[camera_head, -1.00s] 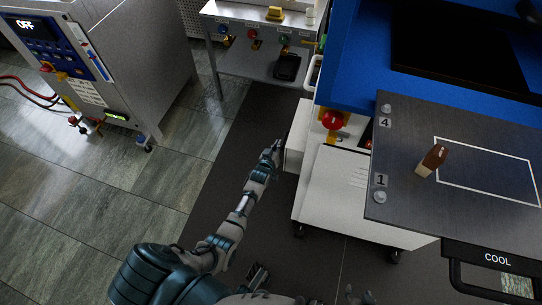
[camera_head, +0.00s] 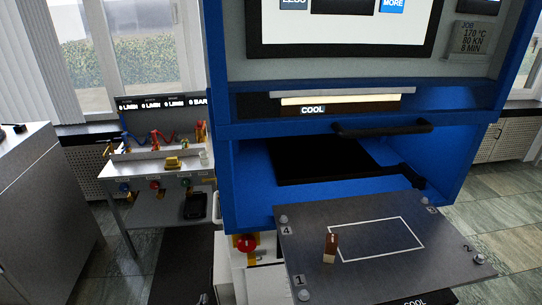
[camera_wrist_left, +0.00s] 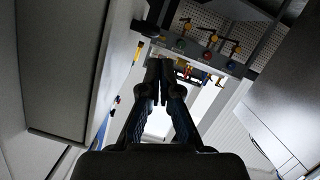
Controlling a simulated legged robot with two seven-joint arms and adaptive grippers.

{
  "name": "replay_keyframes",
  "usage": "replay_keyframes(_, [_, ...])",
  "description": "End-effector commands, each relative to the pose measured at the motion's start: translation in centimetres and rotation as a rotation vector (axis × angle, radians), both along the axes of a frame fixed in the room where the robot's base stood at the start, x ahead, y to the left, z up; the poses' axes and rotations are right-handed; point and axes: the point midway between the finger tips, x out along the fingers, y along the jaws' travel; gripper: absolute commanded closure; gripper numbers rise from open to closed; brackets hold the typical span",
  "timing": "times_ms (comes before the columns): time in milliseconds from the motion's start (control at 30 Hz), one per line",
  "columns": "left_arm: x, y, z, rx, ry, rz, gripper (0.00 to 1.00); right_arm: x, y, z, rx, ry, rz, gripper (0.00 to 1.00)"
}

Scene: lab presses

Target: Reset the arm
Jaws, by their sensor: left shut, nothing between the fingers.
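My left gripper shows in the left wrist view (camera_wrist_left: 159,72), its two dark fingers together with nothing between them. In the head view only a small tip of it (camera_head: 203,299) shows at the bottom edge, left of the white cabinet under the blue press (camera_head: 250,185). The rest of my left arm is out of the head view. My right gripper is in neither view.
A grey pulled-out plate (camera_head: 450,250) with numbered corners carries a small brown and tan block (camera_head: 330,248) beside a white outline. A red knob (camera_head: 245,243) sits left of it. A bench (camera_head: 150,165) with coloured valves stands at the back left.

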Motion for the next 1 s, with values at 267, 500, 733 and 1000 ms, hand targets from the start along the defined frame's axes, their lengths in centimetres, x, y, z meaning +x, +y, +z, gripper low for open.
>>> replay_keyframes(267, [-13.9, -3.5, -9.8, 0.130, 0.423, -0.155, 1.00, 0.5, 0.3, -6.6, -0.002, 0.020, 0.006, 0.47])
replay_keyframes(500, [-32.3, -7.1, -16.3, 0.237, 0.857, -0.363, 1.00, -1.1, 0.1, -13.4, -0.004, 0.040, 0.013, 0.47])
replay_keyframes(733, [-44.6, -9.1, -17.6, 0.281, 1.111, -0.512, 1.00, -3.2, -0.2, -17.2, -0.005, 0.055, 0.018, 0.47])
replay_keyframes(1000, [-47.2, -9.5, -17.7, 0.289, 1.164, -0.545, 1.00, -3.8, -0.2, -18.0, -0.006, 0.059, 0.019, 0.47])
